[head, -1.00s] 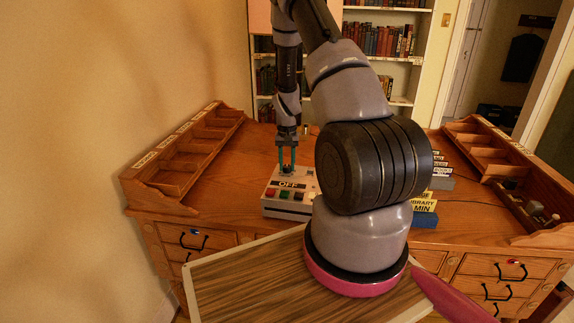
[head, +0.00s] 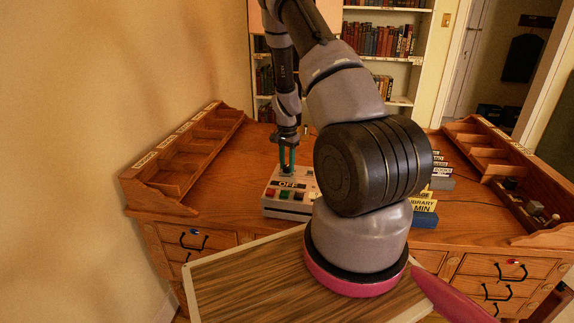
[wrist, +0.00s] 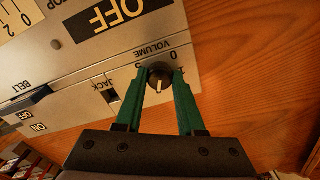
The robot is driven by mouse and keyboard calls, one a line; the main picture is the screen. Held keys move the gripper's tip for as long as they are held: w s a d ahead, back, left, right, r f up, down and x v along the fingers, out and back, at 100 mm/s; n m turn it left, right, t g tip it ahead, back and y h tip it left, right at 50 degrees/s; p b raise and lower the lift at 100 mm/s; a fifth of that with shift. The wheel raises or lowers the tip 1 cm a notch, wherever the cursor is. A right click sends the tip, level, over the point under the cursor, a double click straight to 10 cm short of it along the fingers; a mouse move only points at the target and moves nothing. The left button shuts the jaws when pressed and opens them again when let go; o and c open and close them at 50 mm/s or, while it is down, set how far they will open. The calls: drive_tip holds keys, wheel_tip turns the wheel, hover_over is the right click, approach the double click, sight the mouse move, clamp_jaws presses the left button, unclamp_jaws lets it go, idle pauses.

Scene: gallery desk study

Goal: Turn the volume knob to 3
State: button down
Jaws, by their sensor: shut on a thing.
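The volume knob (wrist: 159,81) is a small dark round knob with a pale pointer mark, on the face of the grey control box (head: 290,210). In the wrist view the pointer faces down the picture, toward my palm. The word VOLUME and a few scale digits show upside down around the knob; some of the scale is hidden by my fingers. My gripper (wrist: 158,77) has its two green fingers shut on the knob, one on each side. In the head view my gripper (head: 287,170) reaches down onto the box top.
The box also carries an OFF sign (wrist: 118,12), a JACK socket (wrist: 112,94), a BELT switch (wrist: 27,103) and coloured buttons (head: 284,194). Wooden pigeonhole racks (head: 190,150) stand at the desk's left and right. Labelled blocks (head: 424,205) stand right of my arm.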

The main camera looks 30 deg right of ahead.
sight(287, 166)
idle(0.4)
drive_tip(key=c, duration=0.5)
unclamp_jaws()
drive_tip(key=shift+r, duration=0.1)
wheel_tip(287, 166, up, 11)
drive_tip(key=shift+f, duration=0.15)
